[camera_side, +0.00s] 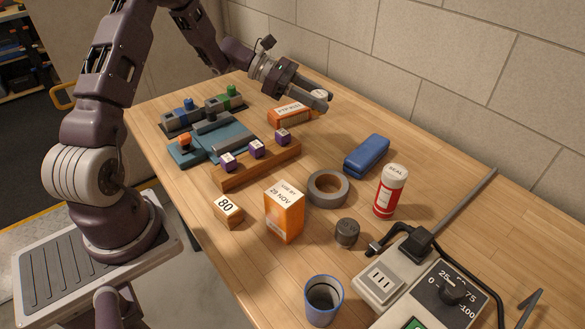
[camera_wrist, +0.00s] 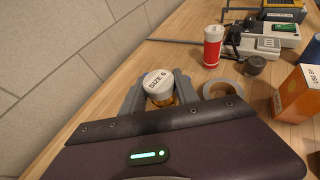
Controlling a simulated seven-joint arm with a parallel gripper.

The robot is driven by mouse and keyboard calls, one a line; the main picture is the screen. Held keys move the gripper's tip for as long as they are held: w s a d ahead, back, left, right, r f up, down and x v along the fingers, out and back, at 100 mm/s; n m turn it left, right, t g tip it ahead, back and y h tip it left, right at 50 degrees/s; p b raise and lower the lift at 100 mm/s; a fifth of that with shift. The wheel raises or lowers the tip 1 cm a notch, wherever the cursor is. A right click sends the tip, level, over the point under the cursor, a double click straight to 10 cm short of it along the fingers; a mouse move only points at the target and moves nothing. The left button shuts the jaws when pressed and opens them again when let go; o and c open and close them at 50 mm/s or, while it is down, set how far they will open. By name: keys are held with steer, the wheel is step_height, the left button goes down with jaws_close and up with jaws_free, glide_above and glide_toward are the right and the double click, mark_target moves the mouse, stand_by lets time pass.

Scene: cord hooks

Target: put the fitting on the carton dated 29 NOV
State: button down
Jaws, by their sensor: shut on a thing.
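The orange carton dated 29 NOV (camera_side: 284,214) stands upright near the middle of the table. Part of an orange carton also shows at the right edge of the wrist view (camera_wrist: 299,94). The fitting (camera_wrist: 158,85) has a white round top marked SIZE 6 and an amber body. My gripper (camera_side: 320,98) is shut on it at the far end of the table, well away from the dated carton. Its lower part is hidden by the fingers. A second orange carton (camera_side: 290,114) lies below and beside my gripper; its label is too small to read surely.
Between my gripper and the dated carton are a wooden rack (camera_side: 258,165) with purple cubes, a blue case (camera_side: 367,156) and a tape roll (camera_side: 343,197). A red SEAL canister (camera_side: 389,193), dark knob (camera_side: 347,232) and block marked 80 (camera_side: 228,210) stand nearby.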

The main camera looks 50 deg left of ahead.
steer(key=s+d+r+m+g+h, duration=0.2)
steer(key=s+d+r+m+g, duration=0.3)
steer(key=s+d, duration=0.55)
steer(key=r+m+g, duration=0.1)
steer(key=m+g, duration=0.1)
steer(key=g, duration=0.1)
glide_above(284, 194)
step_height(284, 194, down, 8)
steer(key=shift+r, duration=0.15)
steer(key=shift+f, duration=0.2)
steer(key=c, duration=0.9)
jaws_free()
